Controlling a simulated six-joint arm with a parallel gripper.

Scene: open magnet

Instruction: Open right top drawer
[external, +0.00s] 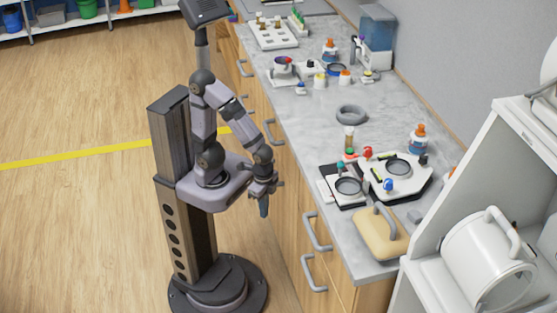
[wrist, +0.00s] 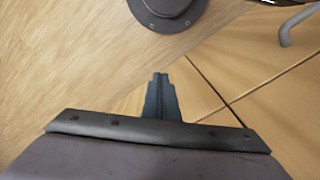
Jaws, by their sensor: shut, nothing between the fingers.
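The wooden drawers face my side under the bench. The right top drawer appears shut, and its grey curved handle (external: 312,236) sits below the counter edge at right. My gripper (external: 264,207) points down in front of the cabinet, to the left of that handle and apart from it. In the wrist view the dark fingers (wrist: 160,97) are together with nothing between them. A grey handle (wrist: 290,28) shows at the upper right of the wrist view, clear of the fingers; I cannot tell which drawer it belongs to.
A lower handle (external: 311,273) is below the right top one; another handle (external: 273,131) is farther along the cabinet. The grey counter (external: 310,130) holds a beige case (external: 378,236), dishes and bottles. A white shelf unit (external: 425,275) stands at right. The wooden floor at left is clear.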

